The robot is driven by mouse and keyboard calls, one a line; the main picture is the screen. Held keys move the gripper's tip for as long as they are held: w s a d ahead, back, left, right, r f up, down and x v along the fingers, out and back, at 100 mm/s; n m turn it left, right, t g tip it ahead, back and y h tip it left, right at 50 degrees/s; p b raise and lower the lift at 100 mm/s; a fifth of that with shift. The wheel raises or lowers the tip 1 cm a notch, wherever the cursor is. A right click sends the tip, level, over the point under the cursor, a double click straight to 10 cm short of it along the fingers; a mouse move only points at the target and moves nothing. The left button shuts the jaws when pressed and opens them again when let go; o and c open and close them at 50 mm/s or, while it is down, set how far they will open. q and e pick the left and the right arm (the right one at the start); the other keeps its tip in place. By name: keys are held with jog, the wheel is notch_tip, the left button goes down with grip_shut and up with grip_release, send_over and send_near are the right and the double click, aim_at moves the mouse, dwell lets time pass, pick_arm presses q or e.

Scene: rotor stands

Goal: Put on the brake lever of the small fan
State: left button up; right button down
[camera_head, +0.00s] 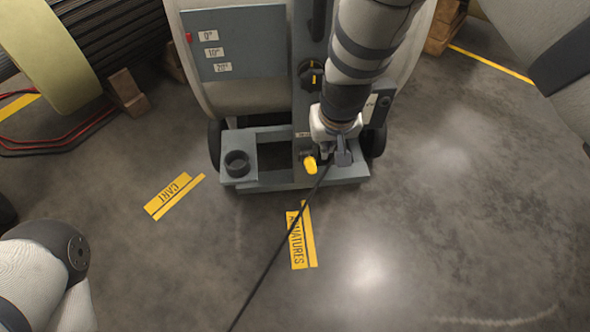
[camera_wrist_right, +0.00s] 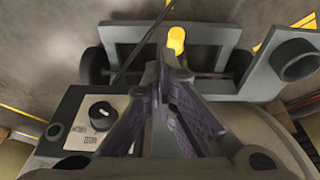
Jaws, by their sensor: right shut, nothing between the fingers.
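The small fan's grey wheeled base (camera_head: 285,180) stands on the floor in the upper middle of the head view. A lever with a yellow end (camera_head: 310,165), seemingly the brake lever, sticks out low at its front. It also shows in the wrist view as a yellow end (camera_wrist_right: 176,40) just beyond my fingertips. My right gripper (camera_head: 338,155) is shut and empty, pointing down just right of the lever. Its fingers (camera_wrist_right: 164,62) meet in the wrist view. I cannot tell whether they touch the lever. My left gripper is out of the head view; only my left arm shows.
A panel marked 0°, 10° and 20° (camera_head: 235,45) and a black knob (camera_head: 311,75) are on the unit. A round cup-like holder (camera_head: 237,163) is at the base's left. A dark cable (camera_head: 280,245) runs across the floor. The front floor is otherwise clear.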

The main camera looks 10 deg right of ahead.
aim_at(313, 161)
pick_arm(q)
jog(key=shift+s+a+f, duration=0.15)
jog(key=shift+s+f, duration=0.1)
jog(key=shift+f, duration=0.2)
pick_arm(e)
jog(key=shift+w+a+r, duration=0.3)
jog(key=shift+w+a, duration=0.1)
jog(key=shift+w, duration=0.25)
jog(key=shift+w+a+r, duration=0.3)
jog(key=shift+w+a, duration=0.05)
jog(key=shift+w, duration=0.25)
